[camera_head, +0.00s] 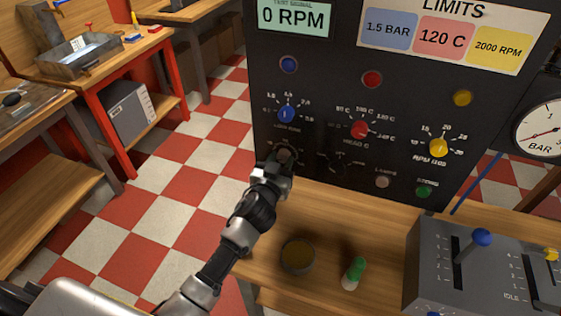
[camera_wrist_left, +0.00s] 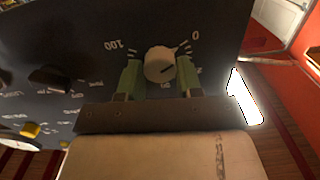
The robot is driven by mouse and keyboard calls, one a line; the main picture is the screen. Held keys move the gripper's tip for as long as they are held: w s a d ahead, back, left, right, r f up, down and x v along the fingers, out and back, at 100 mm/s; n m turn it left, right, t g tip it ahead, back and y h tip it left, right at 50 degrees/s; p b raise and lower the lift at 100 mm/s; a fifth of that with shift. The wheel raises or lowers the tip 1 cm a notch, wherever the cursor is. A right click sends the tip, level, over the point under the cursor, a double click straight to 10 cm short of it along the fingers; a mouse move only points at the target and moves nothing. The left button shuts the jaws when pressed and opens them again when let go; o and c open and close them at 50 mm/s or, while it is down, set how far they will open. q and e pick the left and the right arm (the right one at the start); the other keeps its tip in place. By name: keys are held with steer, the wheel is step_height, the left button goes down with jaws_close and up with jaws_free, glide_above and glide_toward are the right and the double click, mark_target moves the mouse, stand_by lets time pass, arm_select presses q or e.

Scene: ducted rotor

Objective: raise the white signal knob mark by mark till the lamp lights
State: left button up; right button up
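The white signal knob (camera_wrist_left: 160,65) is on the dark panel (camera_wrist_left: 215,30), on a dial with 0 and 100 printed at its ends; its dark pointer line slants. My left gripper (camera_wrist_left: 160,78) has its green-padded fingers on either side of the knob, with gaps showing. In the head view my left gripper (camera_head: 283,158) covers the knob, low on the panel's left. The display (camera_head: 295,17) reads 0 RPM. The blue lamp (camera_head: 289,64), red lamp (camera_head: 372,79) and yellow lamp (camera_head: 462,98) look unlit. My right gripper is out of view.
A blue knob (camera_head: 286,114) sits just above my gripper and a black knob (camera_head: 338,163) to its right. Red (camera_head: 360,129) and yellow (camera_head: 438,147) knobs are farther right. A round tin (camera_head: 298,256), a green-topped object (camera_head: 354,273) and a lever box (camera_head: 430,270) stand on the bench.

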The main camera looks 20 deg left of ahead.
arm_select(q)
steer(key=shift+c, duration=1.4)
steer(key=m, duration=0.4)
steer(key=shift+m, duration=0.3)
steer(key=m, duration=0.4)
steer(key=shift+m, duration=0.3)
steer(key=o, duration=0.9)
